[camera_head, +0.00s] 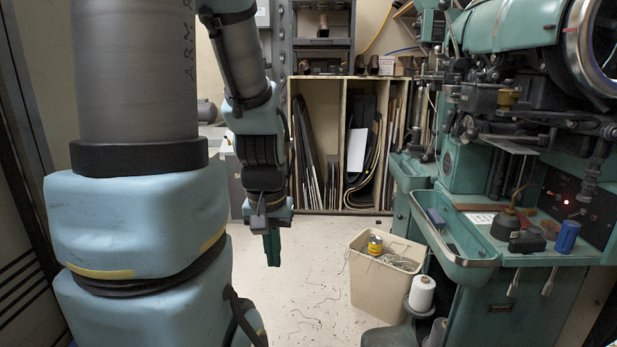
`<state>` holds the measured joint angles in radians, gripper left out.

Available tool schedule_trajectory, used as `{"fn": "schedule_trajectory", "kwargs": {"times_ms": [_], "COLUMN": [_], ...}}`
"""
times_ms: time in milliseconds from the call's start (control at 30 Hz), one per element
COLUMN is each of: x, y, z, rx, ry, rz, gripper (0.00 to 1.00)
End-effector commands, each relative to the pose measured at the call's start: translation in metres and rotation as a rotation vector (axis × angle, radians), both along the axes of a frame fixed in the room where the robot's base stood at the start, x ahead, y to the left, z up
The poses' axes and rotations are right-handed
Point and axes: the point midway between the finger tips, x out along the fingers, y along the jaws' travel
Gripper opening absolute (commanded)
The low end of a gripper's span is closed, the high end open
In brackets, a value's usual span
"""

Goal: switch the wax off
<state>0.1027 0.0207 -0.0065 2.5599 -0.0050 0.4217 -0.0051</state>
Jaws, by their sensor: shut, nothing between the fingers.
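The green stitching machine (463,172) stands at the right. Its dark control panel (590,212) carries a lit red lamp (566,202) and small switches or knobs beside it. The labels are too small to read, so I cannot tell which control is for the wax. My gripper (272,258) hangs pointing down left of the middle, over the floor. It is shut and empty, well apart from the machine and its panel.
A beige bin (372,292) with thread scraps and a yellow can stands between my gripper and the machine. A white thread cone (422,293) stands at the machine's front. A shelf of sheets (340,150) is behind. Floor below my gripper is clear except scraps.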

Motion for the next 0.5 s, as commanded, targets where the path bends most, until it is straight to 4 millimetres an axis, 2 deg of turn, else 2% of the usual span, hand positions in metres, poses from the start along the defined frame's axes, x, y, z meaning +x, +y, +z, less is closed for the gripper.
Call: {"fn": "schedule_trajectory", "kwargs": {"times_ms": [33,200,333,500], "x": [0.0,0.0,0.0,0.0], "y": [0.0,0.0,0.0,0.0], "z": [0.029,0.057,0.063,0.061], "rx": [0.0,0.0,0.0,0.0], "ry": [0.0,0.0,0.0,0.0], "rz": [0.0,0.0,0.0,0.0], "gripper": [0.0,0.0,0.0,0.0]}}
